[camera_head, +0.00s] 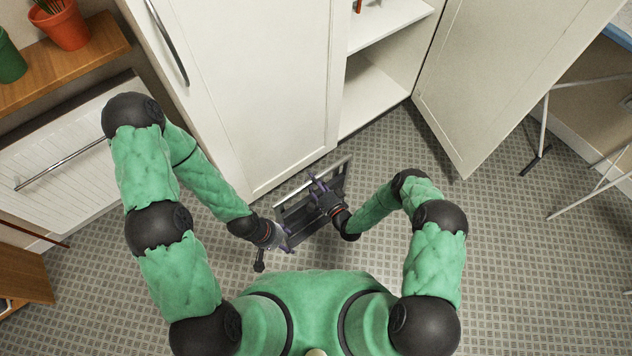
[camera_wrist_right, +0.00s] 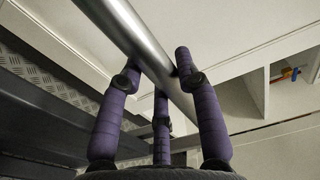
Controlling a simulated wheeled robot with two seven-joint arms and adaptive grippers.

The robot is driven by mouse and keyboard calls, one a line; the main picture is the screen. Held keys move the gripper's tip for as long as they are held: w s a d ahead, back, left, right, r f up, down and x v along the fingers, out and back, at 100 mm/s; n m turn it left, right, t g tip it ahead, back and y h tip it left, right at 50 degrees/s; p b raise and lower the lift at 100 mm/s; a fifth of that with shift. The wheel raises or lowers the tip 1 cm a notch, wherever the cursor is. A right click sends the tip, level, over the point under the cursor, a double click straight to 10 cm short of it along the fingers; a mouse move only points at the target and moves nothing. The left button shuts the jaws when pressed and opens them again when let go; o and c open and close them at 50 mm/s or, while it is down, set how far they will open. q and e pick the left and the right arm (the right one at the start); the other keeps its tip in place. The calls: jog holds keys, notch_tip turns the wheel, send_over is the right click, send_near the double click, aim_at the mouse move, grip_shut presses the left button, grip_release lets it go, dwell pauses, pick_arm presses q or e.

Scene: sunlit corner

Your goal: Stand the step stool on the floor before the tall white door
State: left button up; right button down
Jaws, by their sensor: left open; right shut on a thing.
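The step stool (camera_head: 345,163) has a silver tube frame and dark treads. It is before the closed tall white door (camera_head: 240,90), low near the floor; whether its feet touch the floor I cannot tell. My right gripper (camera_head: 322,192) is shut on the stool's silver tube. My arms and grippers hide part of the stool.
An open cupboard (camera_head: 375,95) with white shelves adjoins the closed door, its open door (camera_head: 500,80) jutting right. A wooden shelf (camera_head: 75,65) with pots and a white radiator (camera_head: 60,150) are left. A rack (camera_head: 590,190) stands right. Patterned floor (camera_head: 500,250) is clear at lower right.

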aim_at(313, 186)
jog(key=shift+w+a+f, duration=0.15)
jog(key=shift+w+a, duration=0.05)
jog(key=shift+w, duration=0.1)
jog(key=shift+f+b, duration=0.85)
jog(key=shift+f, duration=0.75)
jog(key=c, duration=0.9)
grip_release()
jog(key=shift+s+a+f, duration=0.1)
jog(key=shift+s+f, duration=0.1)
jog(key=shift+r, duration=0.1)
